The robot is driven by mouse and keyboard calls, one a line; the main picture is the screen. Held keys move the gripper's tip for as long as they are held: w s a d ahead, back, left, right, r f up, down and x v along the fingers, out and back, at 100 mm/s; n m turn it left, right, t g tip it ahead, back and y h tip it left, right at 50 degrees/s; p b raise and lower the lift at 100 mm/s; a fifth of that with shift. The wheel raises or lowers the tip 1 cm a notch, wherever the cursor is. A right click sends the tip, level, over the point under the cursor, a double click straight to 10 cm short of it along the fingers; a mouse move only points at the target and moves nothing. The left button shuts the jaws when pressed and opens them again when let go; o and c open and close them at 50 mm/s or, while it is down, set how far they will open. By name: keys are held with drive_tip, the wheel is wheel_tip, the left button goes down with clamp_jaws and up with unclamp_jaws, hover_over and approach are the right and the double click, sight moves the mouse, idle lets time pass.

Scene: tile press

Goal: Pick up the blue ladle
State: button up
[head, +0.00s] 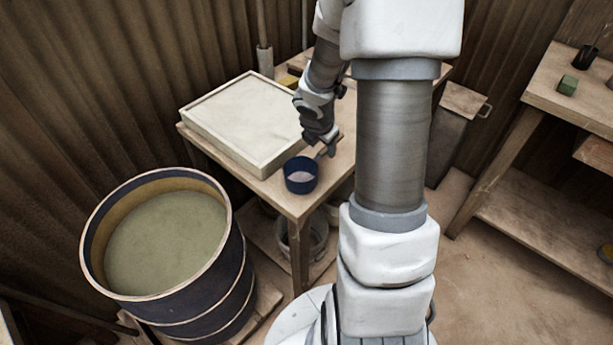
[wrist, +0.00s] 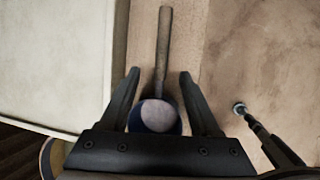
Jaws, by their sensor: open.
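The blue ladle (head: 301,183) rests near the front corner of the wooden table, its dark blue bowl showing a pale inside. In the wrist view, its bowl (wrist: 157,117) lies between the bases of my fingers, and its brown handle (wrist: 163,45) runs up the picture past the fingertips. My gripper (head: 328,149) points down just behind the bowl, by the handle. In the wrist view, my gripper (wrist: 159,74) is open, with one finger on each side of the ladle and gaps to the handle. I cannot tell its exact height above the handle.
A shallow framed tray (head: 228,150) with a pale surface fills the table's left side. A large drum (head: 240,270) of murky greenish liquid stands at front left. A bucket (head: 318,238) sits under the table (head: 290,203). A workbench (head: 545,98) with a green block (head: 568,85) stands right.

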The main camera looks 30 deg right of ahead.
sight(322, 152)
drive_tip(key=b+x, duration=0.2)
drive_tip(key=x, duration=0.1)
drive_tip(key=b+x, duration=0.1)
drive_tip(key=x, duration=0.1)
drive_tip(key=shift+s+a+f, duration=0.1)
drive_tip(key=shift+a+f, duration=0.15)
drive_tip(key=shift+r, duration=0.1)
clamp_jaws()
idle(1.1)
